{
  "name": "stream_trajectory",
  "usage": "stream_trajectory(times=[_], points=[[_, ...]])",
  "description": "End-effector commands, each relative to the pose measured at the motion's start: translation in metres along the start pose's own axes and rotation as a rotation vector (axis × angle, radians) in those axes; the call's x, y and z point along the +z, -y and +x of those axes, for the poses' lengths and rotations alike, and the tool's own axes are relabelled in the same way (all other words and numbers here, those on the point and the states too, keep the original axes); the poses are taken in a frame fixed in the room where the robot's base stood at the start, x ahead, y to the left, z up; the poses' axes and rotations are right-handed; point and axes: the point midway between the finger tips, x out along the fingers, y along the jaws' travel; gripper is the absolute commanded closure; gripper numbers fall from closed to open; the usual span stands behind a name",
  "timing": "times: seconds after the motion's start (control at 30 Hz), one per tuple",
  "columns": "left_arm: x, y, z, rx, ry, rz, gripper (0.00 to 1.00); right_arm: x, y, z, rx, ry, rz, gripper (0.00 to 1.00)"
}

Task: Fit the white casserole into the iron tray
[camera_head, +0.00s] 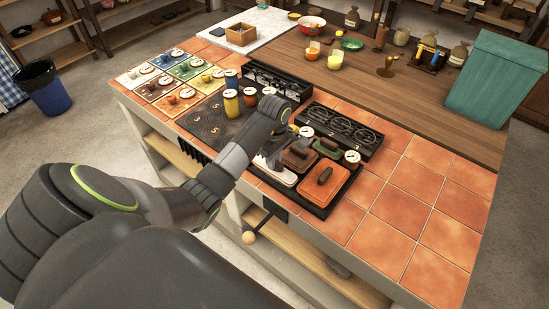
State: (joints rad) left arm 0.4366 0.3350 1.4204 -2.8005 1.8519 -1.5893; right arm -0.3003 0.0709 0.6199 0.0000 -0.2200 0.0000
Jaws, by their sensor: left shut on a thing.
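The white casserole (283,176) shows in the head view at the left end of the dark iron tray (352,182), partly hidden behind my left arm. My left gripper (274,150) is over it and shut on it; the fingers are small and partly covered by my wrist. I cannot tell whether the casserole rests fully in the tray or is slightly raised. A brown casserole (299,156), a green casserole (327,147) and an orange casserole (323,186) sit in the tray beside it. My right gripper is not in view.
A black hob grate (345,128) lies behind the tray. Lidded jars (352,158) stand close by, and a yellow jar (231,104) stands on a dark plate to the left. Bare orange tiles (425,205) are free at the right. A teal bin (485,80) stands at the back right.

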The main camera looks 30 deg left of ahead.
Motion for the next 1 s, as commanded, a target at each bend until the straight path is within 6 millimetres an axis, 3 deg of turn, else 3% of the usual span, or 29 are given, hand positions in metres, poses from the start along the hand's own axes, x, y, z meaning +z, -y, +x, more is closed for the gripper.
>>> stream_trajectory(times=[0.27, 0.3, 0.43, 0.87, 1.0], points=[[0.0, -0.001, 0.004, 0.002, -0.001, 0.0, 1.0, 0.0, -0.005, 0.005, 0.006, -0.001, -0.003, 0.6], [0.0, 0.0, 0.003, 0.001, -0.001, 0.0, 0.78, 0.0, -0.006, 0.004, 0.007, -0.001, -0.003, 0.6], [0.0, 0.0, 0.002, 0.0, -0.001, 0.0, 0.61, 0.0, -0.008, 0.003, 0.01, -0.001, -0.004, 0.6], [-0.001, -0.001, -0.005, 0.003, -0.002, 0.001, 0.61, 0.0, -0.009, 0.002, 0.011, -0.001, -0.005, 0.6], [-0.001, -0.002, -0.03, 0.007, -0.004, 0.001, 0.61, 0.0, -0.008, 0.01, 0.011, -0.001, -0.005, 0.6]])
